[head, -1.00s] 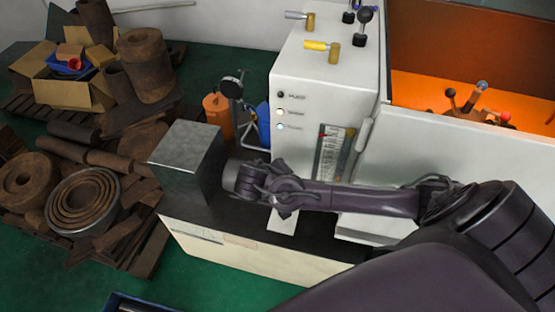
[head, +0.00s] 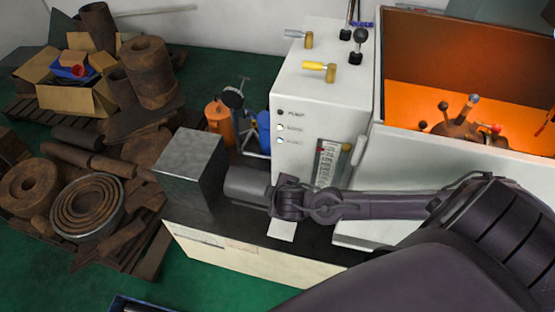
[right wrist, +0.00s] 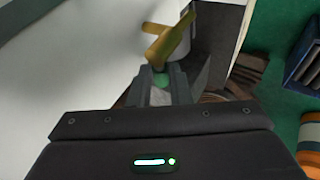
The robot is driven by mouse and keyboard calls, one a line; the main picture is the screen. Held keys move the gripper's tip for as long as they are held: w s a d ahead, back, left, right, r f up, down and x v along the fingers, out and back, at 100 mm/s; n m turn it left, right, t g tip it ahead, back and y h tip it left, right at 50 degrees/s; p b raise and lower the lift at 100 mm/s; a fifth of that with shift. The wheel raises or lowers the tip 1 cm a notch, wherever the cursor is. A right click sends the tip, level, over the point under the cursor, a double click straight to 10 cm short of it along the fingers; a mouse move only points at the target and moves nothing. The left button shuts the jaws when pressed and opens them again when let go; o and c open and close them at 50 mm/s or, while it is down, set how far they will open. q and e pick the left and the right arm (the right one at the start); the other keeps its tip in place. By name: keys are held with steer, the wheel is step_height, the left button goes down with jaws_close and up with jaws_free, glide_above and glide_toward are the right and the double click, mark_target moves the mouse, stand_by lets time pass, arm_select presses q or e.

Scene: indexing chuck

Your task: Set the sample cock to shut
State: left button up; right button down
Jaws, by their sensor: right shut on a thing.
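In the right wrist view a brass-yellow cock (right wrist: 172,36) with a slanted lever stands out beside a white surface. I take it for the sample cock. My right gripper (right wrist: 161,82) is shut at the lever's lower end, with a small green piece between the fingers. The fingers partly cover this end, so the exact grip is hard to see. In the head view my right arm reaches left across the front of the white cabinet (head: 300,95). My left gripper is out of view.
A grey metal box (head: 190,155) stands close by the right wrist. A yellow-handled valve (head: 320,68) and a grey-handled valve (head: 300,38) sit on top of the cabinet. An orange-lit enclosure (head: 460,70) is at right, scrap parts (head: 85,200) at left.

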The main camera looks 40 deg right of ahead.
steer(key=shift+s+n+y+p, duration=0.2)
steer(key=shift+n+y+p, duration=0.15)
steer(key=shift+n, duration=0.35)
steer(key=shift+y, duration=0.25)
steer(key=c, duration=1.6)
jaws_free()
steer(key=shift+v, duration=3.85)
steer(key=shift+s, duration=0.1)
